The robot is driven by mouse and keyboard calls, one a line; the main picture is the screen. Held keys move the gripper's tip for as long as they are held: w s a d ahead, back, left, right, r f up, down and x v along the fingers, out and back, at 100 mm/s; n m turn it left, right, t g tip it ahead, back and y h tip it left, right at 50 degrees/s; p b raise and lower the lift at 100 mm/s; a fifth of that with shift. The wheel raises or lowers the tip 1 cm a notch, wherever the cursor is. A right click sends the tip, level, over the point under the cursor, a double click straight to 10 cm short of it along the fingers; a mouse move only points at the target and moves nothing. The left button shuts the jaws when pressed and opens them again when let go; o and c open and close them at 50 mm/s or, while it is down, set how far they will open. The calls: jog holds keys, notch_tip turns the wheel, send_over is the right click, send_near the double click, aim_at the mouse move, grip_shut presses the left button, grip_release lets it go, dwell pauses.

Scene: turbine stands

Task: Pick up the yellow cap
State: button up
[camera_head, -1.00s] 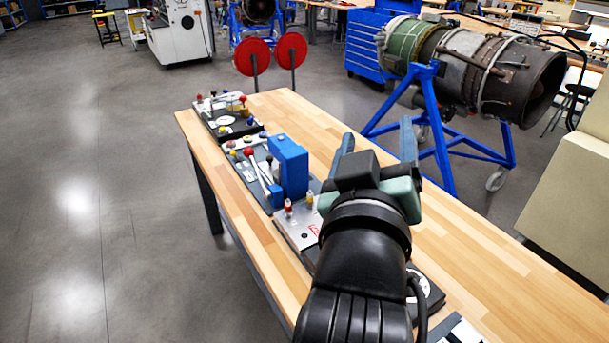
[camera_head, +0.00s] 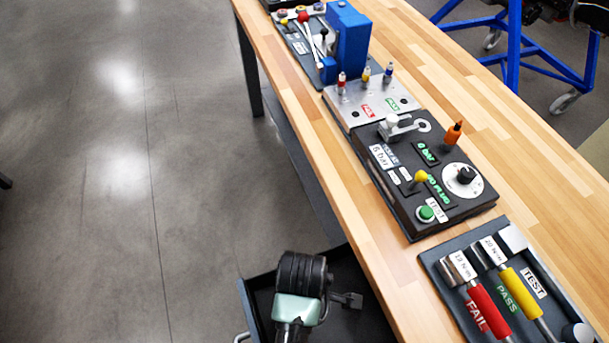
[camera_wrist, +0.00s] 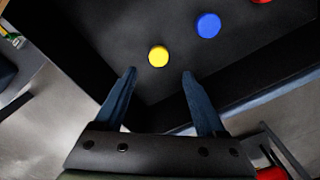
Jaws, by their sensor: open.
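The yellow cap (camera_wrist: 158,56) is a small round disc on the dark floor of an open drawer in the wrist view. My gripper (camera_wrist: 158,74) is open, with its two blue fingers spread. The cap appears between and just beyond the fingertips, with nothing held. How far the fingers are above the drawer floor cannot be told. A blue cap (camera_wrist: 208,25) lies to the right of the yellow cap, and part of a red cap (camera_wrist: 261,1) shows at the top edge. In the head view my arm reaches down at the drawer (camera_head: 247,310); the caps and fingertips are hidden there.
The wooden workbench (camera_head: 375,250) stands right of the drawer. It carries a black control panel (camera_head: 400,205), a silver plate (camera_head: 355,112) and a tray of tools (camera_head: 440,268). The drawer wall (camera_wrist: 75,65) rises left of the caps. The floor (camera_head: 120,220) left is clear.

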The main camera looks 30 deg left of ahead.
notch_tip(320, 180, down, 8)
jog(key=shift+w+d+r, duration=0.15)
jog(key=shift+r, duration=0.1)
grip_shut()
dwell(0.5)
dwell(1.1)
